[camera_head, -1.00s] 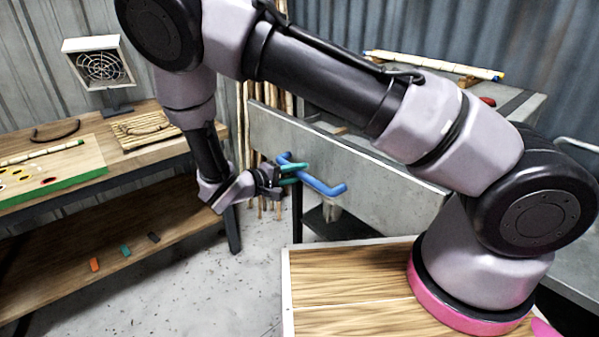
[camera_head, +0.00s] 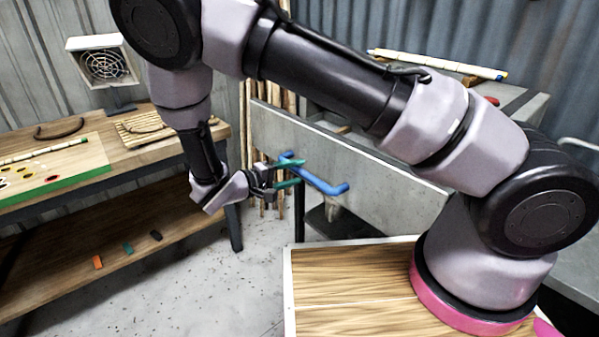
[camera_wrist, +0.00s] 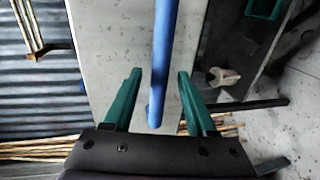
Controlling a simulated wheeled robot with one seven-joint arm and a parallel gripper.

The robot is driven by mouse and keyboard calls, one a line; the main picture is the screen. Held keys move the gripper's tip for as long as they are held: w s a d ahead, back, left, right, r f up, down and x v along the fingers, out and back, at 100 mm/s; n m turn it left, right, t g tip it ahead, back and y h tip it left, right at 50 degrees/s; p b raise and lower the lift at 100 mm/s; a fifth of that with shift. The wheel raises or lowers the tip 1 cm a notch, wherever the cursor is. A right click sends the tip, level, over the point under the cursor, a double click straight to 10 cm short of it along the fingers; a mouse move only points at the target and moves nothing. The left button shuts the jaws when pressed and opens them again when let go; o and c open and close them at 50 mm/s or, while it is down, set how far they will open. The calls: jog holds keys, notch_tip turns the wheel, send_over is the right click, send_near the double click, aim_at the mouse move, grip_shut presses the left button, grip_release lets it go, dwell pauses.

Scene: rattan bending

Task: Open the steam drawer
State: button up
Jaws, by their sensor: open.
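The blue bar handle (camera_head: 328,187) is on a grey speckled drawer front (camera_head: 385,182), near the middle of the head view. My gripper (camera_head: 301,173) with teal fingers is at the handle's left part. In the wrist view, the blue handle (camera_wrist: 164,60) runs lengthwise between my open fingers (camera_wrist: 160,78), with a gap on each side. The grey front (camera_wrist: 120,45) lies behind it. My jaws are spread and not closed on the handle. The handle's mounts are not clear.
Upright poles (camera_head: 262,190) stand behind my gripper. A wood-topped surface (camera_head: 350,295) is in front. Bare floor (camera_head: 240,270) lies between.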

jog(key=v, duration=0.8)
jog(key=shift+a, duration=0.2)
jog(key=shift+s, duration=0.15)
jog(key=d+r+m+g+y, duration=0.75)
jog(key=d+r+g, duration=0.25)
jog(key=d+r, duration=0.75)
jog(key=s+d+r+m+t+y, duration=0.2)
jog(key=s+d+r+t+y, duration=0.1)
jog(key=r, duration=0.5)
jog(key=s+d+r+m+t+y, duration=0.2)
jog(key=s+d+r+t+y, duration=0.2)
jog(key=d+r, duration=0.3)
jog(key=shift+s+d+r+t, duration=0.25)
jog(key=shift+s+r+t, duration=0.25)
jog(key=shift+s+r, duration=0.35)
